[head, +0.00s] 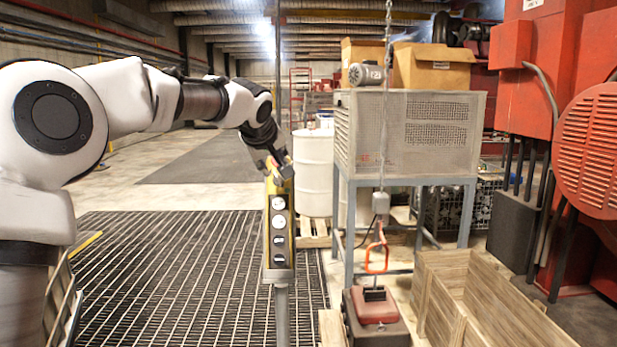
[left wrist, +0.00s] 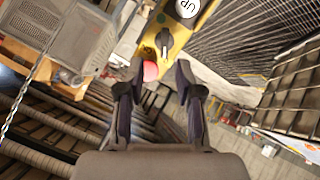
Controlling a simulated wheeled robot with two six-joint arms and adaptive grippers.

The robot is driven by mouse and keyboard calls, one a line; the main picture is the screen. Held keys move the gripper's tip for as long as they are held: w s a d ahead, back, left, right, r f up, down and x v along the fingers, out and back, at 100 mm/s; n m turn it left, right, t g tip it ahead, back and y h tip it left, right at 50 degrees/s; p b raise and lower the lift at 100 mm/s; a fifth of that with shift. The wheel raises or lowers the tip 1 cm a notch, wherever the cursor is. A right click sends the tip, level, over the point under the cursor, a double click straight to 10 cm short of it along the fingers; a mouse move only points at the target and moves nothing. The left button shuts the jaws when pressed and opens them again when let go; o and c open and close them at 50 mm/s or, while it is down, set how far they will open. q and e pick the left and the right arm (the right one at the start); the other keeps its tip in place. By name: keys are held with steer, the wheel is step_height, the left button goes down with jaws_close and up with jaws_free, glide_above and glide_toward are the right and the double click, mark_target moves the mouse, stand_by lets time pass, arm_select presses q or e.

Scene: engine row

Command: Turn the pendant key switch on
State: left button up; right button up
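The yellow pendant (head: 279,240) is upright on a grey post, with several round buttons down its face. In the left wrist view its yellow face shows a black key switch (left wrist: 163,40) on a pale ring, between a white UP button (left wrist: 187,8) and a red button (left wrist: 150,70). I cannot tell the switch's setting. My left gripper (head: 276,165) is at the pendant's upper end and hides the switch in the head view. In the left wrist view the left gripper (left wrist: 160,72) is open and empty, fingers apart, with the switch a little beyond the tips. My right gripper is not in view.
An orange hook (head: 377,258) hangs on a chain over a red block (head: 374,305). A grey vented cabinet (head: 405,130) on legs and a white drum (head: 313,172) stand behind. A wooden crate (head: 480,297) is at the lower right. The grated floor (head: 180,270) at left is clear.

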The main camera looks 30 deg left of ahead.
mark_target(277, 177)
arm_select(q)
steer(key=p+x, duration=0.2)
steer(key=x, duration=0.5)
steer(key=shift+s+a+f, duration=0.1)
steer(key=shift+s+a, duration=0.05)
steer(key=shift+a, duration=0.05)
steer(key=shift+s, duration=0.3)
jaws_close()
